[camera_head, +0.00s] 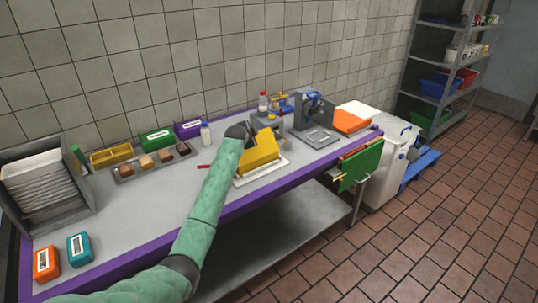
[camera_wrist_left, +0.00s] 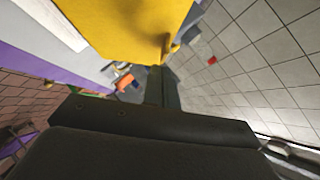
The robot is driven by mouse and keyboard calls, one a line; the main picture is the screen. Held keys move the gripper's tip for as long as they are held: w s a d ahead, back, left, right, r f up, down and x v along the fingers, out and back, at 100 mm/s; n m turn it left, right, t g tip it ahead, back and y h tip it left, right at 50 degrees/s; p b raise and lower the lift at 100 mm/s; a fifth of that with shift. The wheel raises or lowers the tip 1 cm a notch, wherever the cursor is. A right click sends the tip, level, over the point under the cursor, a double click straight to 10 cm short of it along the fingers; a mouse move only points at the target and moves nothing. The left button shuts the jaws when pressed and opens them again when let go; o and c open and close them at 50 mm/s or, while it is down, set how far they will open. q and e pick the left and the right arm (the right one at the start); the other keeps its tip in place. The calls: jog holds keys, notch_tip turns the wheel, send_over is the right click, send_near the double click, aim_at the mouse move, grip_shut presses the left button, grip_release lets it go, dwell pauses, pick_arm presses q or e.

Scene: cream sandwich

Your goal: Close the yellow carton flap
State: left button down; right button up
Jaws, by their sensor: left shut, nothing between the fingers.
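The yellow carton (camera_head: 260,153) sits on a white board (camera_head: 272,170) toward the far middle of the table. Its upper faces slope, and my arm hides part of its left side. I cannot tell how far its flap stands open. My left gripper (camera_head: 246,130) is at the carton's upper left, close to its top edge. In the left wrist view the yellow carton (camera_wrist_left: 125,25) fills the top, just beyond the fingers of my left gripper (camera_wrist_left: 160,72). The fingers are together and empty; whether they touch the carton is unclear. My right gripper is not in view.
A grey machine (camera_head: 313,115) and an orange box (camera_head: 350,122) are to the right. The tiled wall runs behind; the table's left middle is clear.

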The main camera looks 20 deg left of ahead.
pick_arm(q)
jog(key=shift+w+a, duration=0.25)
jog(key=shift+a, duration=0.2)
jog(key=shift+w+a+f+n+g+h, duration=0.15)
jog(key=shift+n+g+h, duration=0.15)
jog(key=shift+g, duration=0.1)
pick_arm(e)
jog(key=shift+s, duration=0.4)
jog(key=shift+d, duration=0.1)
pick_arm(q)
jog(key=shift+r+p, duration=0.6)
jog(key=shift+r, duration=0.2)
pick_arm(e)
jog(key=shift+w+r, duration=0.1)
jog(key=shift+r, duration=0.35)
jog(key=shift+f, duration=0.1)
